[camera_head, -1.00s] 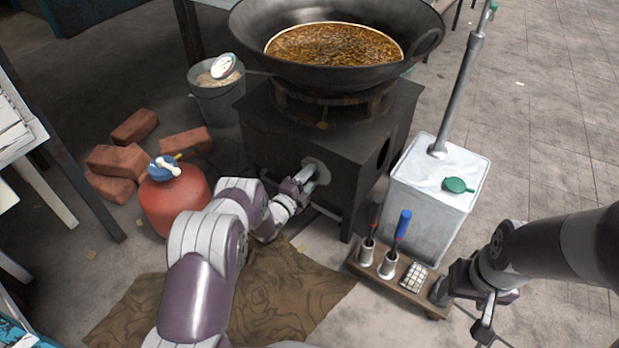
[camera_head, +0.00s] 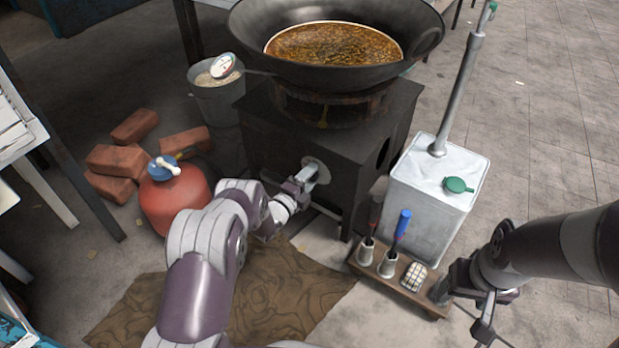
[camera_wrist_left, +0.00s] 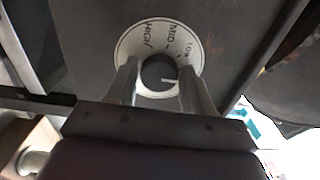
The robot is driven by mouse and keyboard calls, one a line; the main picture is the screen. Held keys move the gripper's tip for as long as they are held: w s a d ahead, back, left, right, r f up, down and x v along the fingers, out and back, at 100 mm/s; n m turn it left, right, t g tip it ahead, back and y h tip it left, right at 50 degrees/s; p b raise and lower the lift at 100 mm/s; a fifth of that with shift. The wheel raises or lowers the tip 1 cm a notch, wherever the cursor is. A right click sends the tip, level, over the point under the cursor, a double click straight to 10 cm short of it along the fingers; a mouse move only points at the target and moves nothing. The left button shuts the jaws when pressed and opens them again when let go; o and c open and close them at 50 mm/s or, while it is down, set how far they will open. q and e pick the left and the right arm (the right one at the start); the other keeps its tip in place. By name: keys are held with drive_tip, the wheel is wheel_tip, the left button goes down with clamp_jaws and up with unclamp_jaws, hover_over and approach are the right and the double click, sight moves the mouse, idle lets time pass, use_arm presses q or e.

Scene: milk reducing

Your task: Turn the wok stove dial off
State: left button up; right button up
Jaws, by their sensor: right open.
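The wok stove (camera_head: 300,150) is a dark box under a large black wok. Its dial (camera_head: 315,172) is on the front face. In the left wrist view the round white dial plate (camera_wrist_left: 131,48) reads HIGH, MID and LOW around a dark knob (camera_wrist_left: 158,72) with a white mark. My left gripper (camera_head: 303,181) is at the dial. In the left wrist view its two fingers (camera_wrist_left: 159,82) stand on either side of the knob; whether they press on it is unclear. My right gripper (camera_head: 462,310) is open and empty at the right, by the wooden rack.
The wok (camera_head: 330,75) holds brown liquid. A white metal can (camera_head: 435,190) with a pump stands right of the stove. A wooden rack (camera_head: 400,287) holds tools in front of it. A red gas bottle (camera_head: 172,198), bricks (camera_head: 135,125) and a bucket (camera_head: 217,100) are left.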

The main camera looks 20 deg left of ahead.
use_arm(q)
drive_tip(key=shift+o, duration=0.8)
drive_tip(key=shift+a, duration=0.1)
drive_tip(key=p+v, duration=0.6)
drive_tip(key=v, duration=0.6)
drive_tip(key=shift+s, duration=0.35)
drive_tip(key=shift+r, duration=0.1)
